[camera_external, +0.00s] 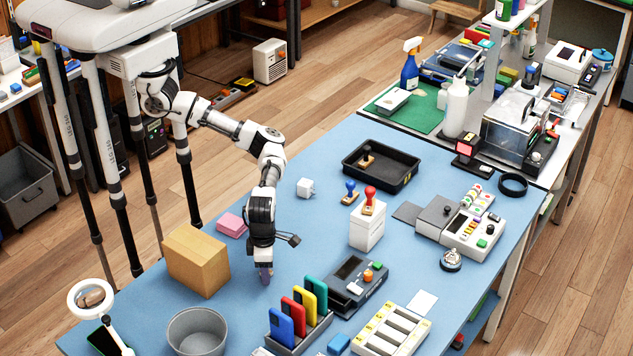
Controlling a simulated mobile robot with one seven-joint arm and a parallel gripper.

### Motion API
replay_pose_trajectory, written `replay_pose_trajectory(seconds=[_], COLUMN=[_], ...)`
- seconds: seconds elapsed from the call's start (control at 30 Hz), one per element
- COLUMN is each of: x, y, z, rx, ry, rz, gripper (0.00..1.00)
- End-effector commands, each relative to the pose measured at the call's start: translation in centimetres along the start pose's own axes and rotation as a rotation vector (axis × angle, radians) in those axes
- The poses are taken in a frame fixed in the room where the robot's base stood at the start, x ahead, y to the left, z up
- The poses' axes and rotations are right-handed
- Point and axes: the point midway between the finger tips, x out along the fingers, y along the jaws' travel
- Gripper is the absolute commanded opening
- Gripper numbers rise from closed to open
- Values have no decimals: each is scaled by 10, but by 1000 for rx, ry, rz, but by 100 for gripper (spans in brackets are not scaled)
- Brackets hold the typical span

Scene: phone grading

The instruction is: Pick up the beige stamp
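A small stamp with a beige-looking handle (367,156) stands in the black tray (405,178) towards the back of the blue table. A blue-handled stamp (350,191) stands on the table in front of the tray. A red-handled stamp (370,199) is on top of a white box (367,230). My gripper (265,274) points down low over the table, left of the phone rack and well apart from the tray. Its fingertips are small and dark here, with a purplish tint at the tip; I cannot tell whether they are open or hold anything.
A cardboard box (196,260) and pink sponge-like block (232,225) are left of my gripper. A rack of coloured phones (298,318), a grey bin (197,332) and a dark device (356,284) are nearby.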

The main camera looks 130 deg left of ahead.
Motion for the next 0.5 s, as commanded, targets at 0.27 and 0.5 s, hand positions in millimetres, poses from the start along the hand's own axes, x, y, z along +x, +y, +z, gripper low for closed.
replay_pose_trajectory(seconds=[0.27,0.5], x=[0,-1], y=[0,0], z=[0,0], rx=[0,0], ry=[0,0], rz=[0,0], gripper=[14,13])
